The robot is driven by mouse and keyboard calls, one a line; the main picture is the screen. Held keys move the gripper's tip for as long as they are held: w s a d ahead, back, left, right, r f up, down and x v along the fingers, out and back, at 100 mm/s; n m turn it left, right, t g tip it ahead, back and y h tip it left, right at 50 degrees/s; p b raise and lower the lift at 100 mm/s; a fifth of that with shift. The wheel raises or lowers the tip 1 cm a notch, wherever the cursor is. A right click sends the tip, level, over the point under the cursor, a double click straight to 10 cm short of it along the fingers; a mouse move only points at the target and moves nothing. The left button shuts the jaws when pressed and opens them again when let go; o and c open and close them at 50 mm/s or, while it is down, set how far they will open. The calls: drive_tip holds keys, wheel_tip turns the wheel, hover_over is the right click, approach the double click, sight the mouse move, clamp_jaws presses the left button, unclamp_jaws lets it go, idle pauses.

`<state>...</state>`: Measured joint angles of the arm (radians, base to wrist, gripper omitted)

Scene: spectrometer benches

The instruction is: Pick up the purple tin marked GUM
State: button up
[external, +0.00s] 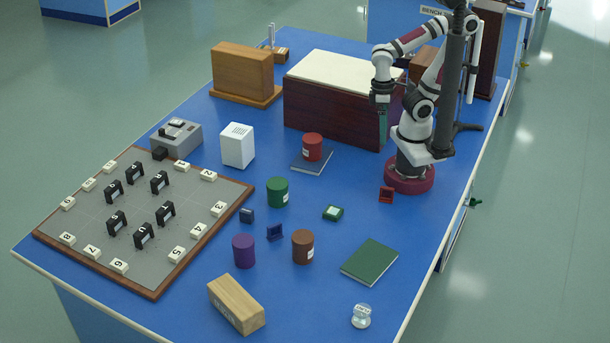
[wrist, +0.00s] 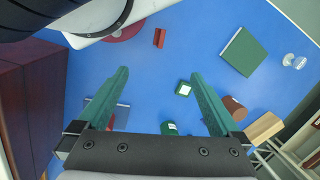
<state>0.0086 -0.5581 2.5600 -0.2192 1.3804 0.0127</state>
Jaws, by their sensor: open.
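The purple tin (external: 244,251) stands upright on the blue bench top in the lower middle of the external view. No GUM lettering shows on the side facing that camera. I cannot make out the purple tin in the wrist view. My gripper (external: 383,128) points down near the right end of the dark red wooden box, well away from the tin, up and to the right of it in the picture.
A brown tin (external: 303,246), green tin (external: 277,192), small blue items (external: 275,232) and wooden block (external: 236,304) surround the purple tin. A red tin (external: 313,147) stands on a book. The grey board (external: 100,222) lies left.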

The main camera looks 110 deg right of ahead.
drive_tip(key=w+d+f+n+t+h, duration=0.1)
drive_tip(key=w+d+f+n+t, duration=0.15)
drive_tip(key=w, duration=0.75)
drive_tip(key=w+d+f+n+t, duration=0.1)
drive_tip(key=w+n+t, duration=0.15)
drive_tip(key=w, duration=0.65)
drive_tip(key=w+d+f+n+t+h, duration=0.1)
drive_tip(key=w+d+f+t, duration=0.15)
drive_tip(key=w, duration=0.75)
drive_tip(key=n+t+y, duration=0.3)
drive_tip(key=n+y, duration=0.4)
drive_tip(key=y, duration=0.2)
approach(236, 256)
drive_tip(key=shift+w+a+f, duration=0.15)
drive_tip(key=shift+w+a, duration=0.25)
drive_tip(key=shift+w, duration=0.05)
drive_tip(key=x, duration=0.5)
drive_tip(key=shift+w+a+f, duration=0.15)
drive_tip(key=shift+f, duration=0.1)
drive_tip(key=c, duration=1.4)
